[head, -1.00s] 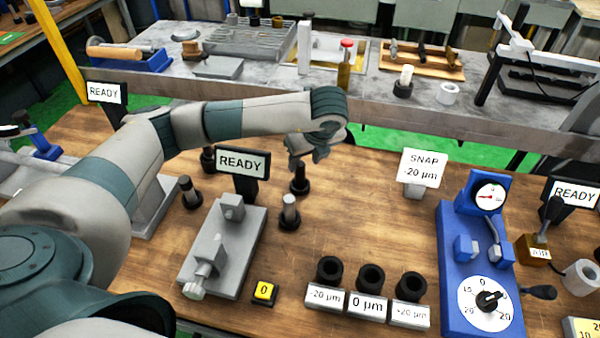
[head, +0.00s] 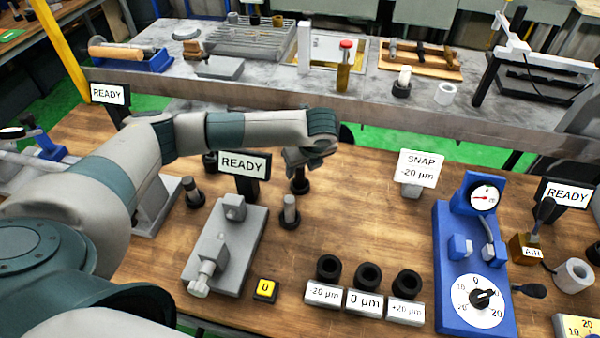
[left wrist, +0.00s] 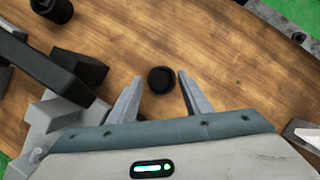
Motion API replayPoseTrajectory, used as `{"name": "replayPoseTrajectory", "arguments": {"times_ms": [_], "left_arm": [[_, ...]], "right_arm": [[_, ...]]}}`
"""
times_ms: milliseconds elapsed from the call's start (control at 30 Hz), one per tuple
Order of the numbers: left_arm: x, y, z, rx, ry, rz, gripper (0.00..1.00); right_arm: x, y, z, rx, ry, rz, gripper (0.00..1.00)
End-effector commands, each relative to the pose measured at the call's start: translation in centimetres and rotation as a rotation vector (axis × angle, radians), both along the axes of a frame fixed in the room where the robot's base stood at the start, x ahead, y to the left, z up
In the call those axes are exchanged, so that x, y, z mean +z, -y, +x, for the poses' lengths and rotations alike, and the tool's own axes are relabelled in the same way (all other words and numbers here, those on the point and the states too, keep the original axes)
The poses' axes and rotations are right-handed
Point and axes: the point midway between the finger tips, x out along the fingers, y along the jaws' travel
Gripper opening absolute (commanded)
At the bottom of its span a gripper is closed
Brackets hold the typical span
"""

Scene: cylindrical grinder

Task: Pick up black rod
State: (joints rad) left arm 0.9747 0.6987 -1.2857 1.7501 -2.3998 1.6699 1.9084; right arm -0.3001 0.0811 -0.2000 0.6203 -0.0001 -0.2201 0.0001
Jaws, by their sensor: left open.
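A black rod (head: 300,182) stands upright in a dark round base on the wooden bench, behind a metal-topped rod. My left gripper (head: 302,170) is just above it in the head view, and the wrist hides part of its top. In the left wrist view the black rod (left wrist: 160,79) shows from above as a dark disc. It lies between the lines of the two fingers of my open left gripper (left wrist: 157,80), apart from both. My right gripper is in neither view.
A READY sign (head: 243,165) and a grey fixture (head: 226,245) stand left of the rod. A metal-topped rod (head: 289,212) stands in front. A blue gauge device (head: 470,270) is at the right.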

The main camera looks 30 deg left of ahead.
Motion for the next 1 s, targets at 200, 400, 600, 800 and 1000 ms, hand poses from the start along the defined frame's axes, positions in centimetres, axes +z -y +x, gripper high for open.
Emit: {"name": "replayPoseTrajectory", "arguments": {"times_ms": [200, 400, 600, 800, 1000], "left_arm": [[-1.9, -0.7, 0.5, 0.001, 0.000, -0.001, 0.45], [-2.3, -0.7, 0.6, 0.001, 0.001, -0.001, 0.45], [-2.3, -0.7, 0.6, 0.000, 0.000, -0.001, 0.45], [-2.2, -0.7, 0.6, 0.000, 0.000, -0.001, 0.26], [-2.1, -0.7, 0.6, 0.000, 0.002, -0.001, 0.00]], "right_arm": [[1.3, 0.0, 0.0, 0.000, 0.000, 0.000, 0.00], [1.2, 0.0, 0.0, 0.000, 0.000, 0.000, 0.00], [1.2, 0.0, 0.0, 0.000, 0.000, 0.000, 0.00], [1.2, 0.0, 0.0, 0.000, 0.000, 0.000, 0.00], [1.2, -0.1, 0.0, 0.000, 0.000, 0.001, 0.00]]}}
